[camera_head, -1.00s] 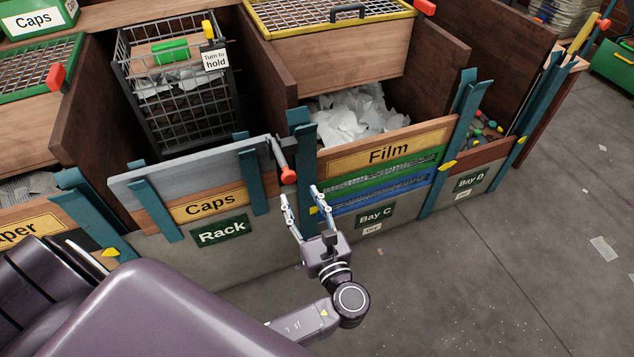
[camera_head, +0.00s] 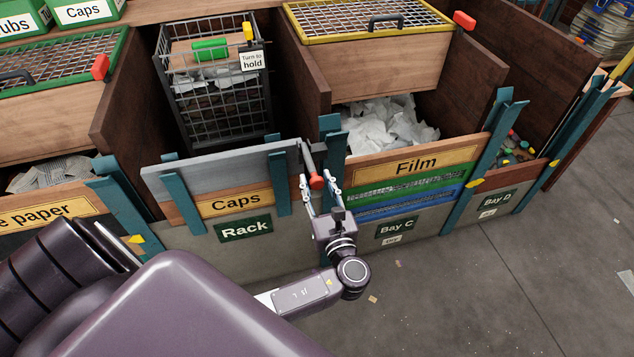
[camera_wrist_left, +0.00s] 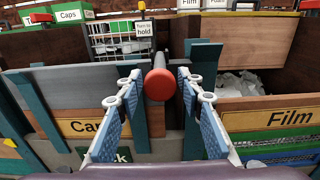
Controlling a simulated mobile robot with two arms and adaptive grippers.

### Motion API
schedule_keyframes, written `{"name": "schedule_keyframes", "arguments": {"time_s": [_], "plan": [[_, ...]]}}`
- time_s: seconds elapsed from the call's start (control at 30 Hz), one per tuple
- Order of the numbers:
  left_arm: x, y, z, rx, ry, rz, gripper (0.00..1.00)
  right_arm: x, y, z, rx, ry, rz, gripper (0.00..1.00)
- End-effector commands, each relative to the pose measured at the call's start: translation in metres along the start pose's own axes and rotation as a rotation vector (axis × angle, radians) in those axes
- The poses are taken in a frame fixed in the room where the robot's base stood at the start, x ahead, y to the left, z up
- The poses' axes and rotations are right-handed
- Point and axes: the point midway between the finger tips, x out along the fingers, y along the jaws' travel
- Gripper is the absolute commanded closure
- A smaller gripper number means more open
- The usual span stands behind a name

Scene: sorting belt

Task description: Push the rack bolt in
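The rack bolt is a grey rod with a red knob (camera_head: 316,182) at the right end of the grey board (camera_head: 225,168) above the Rack sign (camera_head: 244,228). My left gripper (camera_head: 321,196) is open just in front of the knob. In the left wrist view the red knob (camera_wrist_left: 160,84) faces the camera, between and slightly beyond the two blue-padded fingers (camera_wrist_left: 155,92). I see no finger closed on it; whether one touches it I cannot tell. My right gripper is not in view.
A teal post (camera_head: 332,135) stands right beside the bolt. The wire rack cage (camera_head: 215,100) with a "Turn to hold" tag (camera_head: 252,61) is behind the board. The Film board (camera_head: 415,166) is to the right.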

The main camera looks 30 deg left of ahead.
Motion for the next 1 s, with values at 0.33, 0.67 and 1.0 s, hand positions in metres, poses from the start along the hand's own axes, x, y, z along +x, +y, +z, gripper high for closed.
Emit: {"name": "schedule_keyframes", "arguments": {"time_s": [0.33, 0.67, 1.0], "plan": [[0.000, 0.000, 0.000, 0.000, 0.001, 0.000, 1.00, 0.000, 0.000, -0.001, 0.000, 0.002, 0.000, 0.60], [0.024, 0.000, 0.002, 0.002, -0.003, 0.002, 1.00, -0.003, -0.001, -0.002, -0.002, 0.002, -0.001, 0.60], [0.074, 0.000, 0.000, 0.000, -0.002, 0.000, 1.00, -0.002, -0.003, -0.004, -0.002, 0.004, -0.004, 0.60]]}}
